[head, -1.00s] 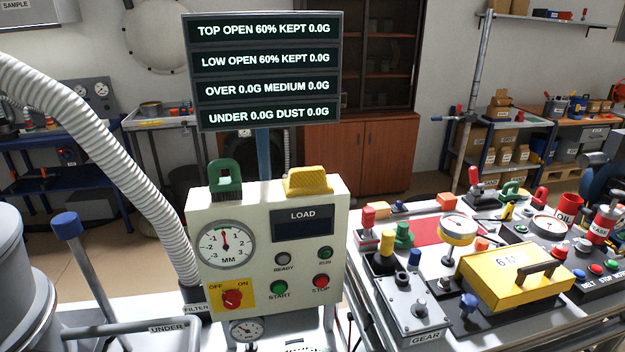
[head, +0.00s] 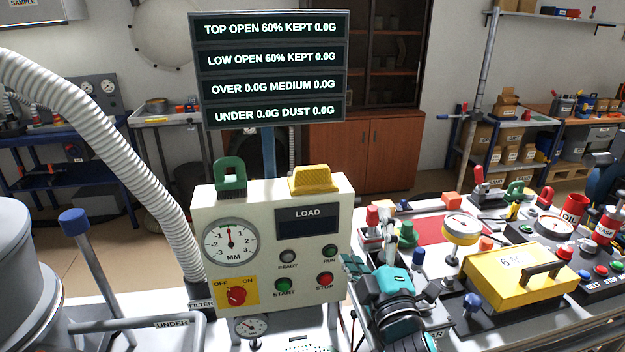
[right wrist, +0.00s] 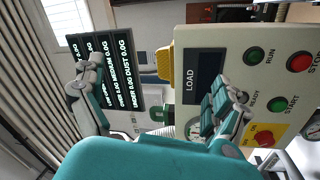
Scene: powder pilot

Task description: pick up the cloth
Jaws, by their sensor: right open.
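The cloth is most likely the yellow, textured, folded piece (head: 313,179) on top of the cream control box (head: 268,262), at its right side. In the right wrist view the yellow cloth (right wrist: 164,63) shows at the box's edge, between the fingers in the picture but beyond them. My right gripper (head: 368,242) is open and empty, to the right of the box's front and lower than the cloth. In the right wrist view its two spread fingers (right wrist: 165,95) show, with nothing between them. My left gripper is not in view.
A green-handled brush (head: 230,178) stands on the box left of the cloth. The display board (head: 268,70) rises behind the box. A ribbed hose (head: 120,150) runs on the left. The right bench holds a yellow case (head: 510,277), gauges and several small tools.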

